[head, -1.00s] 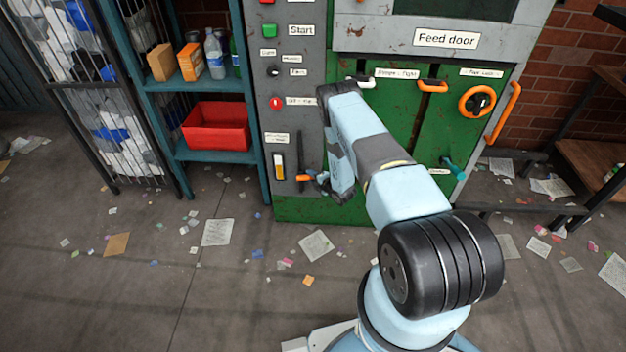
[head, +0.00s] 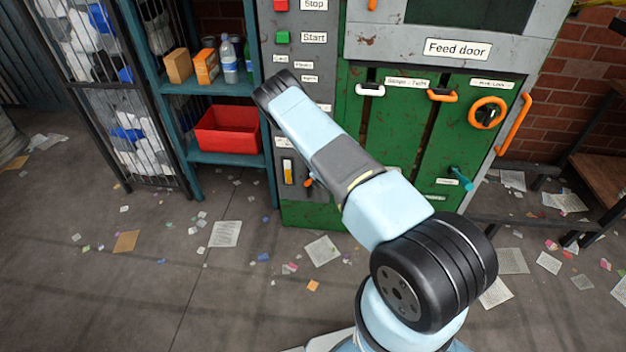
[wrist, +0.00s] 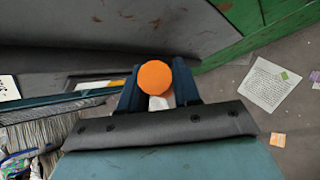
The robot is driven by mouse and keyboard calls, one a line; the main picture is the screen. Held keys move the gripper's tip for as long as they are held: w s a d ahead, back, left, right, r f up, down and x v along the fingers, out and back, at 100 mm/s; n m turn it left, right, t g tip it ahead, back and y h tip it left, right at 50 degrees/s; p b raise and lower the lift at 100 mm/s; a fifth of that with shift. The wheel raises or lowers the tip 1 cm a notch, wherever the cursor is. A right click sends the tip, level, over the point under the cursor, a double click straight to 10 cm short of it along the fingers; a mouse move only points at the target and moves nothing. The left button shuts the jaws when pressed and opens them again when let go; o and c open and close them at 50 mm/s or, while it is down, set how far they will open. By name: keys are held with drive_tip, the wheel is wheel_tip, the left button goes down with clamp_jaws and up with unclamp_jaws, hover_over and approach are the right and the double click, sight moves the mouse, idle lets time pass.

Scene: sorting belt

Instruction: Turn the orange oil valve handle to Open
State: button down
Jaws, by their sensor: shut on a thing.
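The orange oil valve handle shows its round orange end (wrist: 153,76) in the wrist view, between the two dark fingers of my gripper (wrist: 160,88). The gripper is shut on it. In the head view only a small orange piece of the handle (head: 308,183) shows low on the grey panel, right of the yellow and white gauge (head: 287,171). The valve's Open marking cannot be read in either view.
The green machine front (head: 400,140) has an orange handwheel (head: 488,113), a teal lever (head: 461,179) and an orange bar handle (head: 513,124). A teal shelf with a red bin (head: 226,129) stands to the left. Papers litter the open floor in front.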

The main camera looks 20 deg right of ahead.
drive_tip(key=shift+s+a+f, duration=0.1)
drive_tip(key=shift+a, duration=0.3)
drive_tip(key=c, duration=1.1)
unclamp_jaws()
drive_tip(key=shift+o, duration=1)
drive_tip(key=shift+d, duration=0.1)
drive_tip(key=shift+d, duration=0.1)
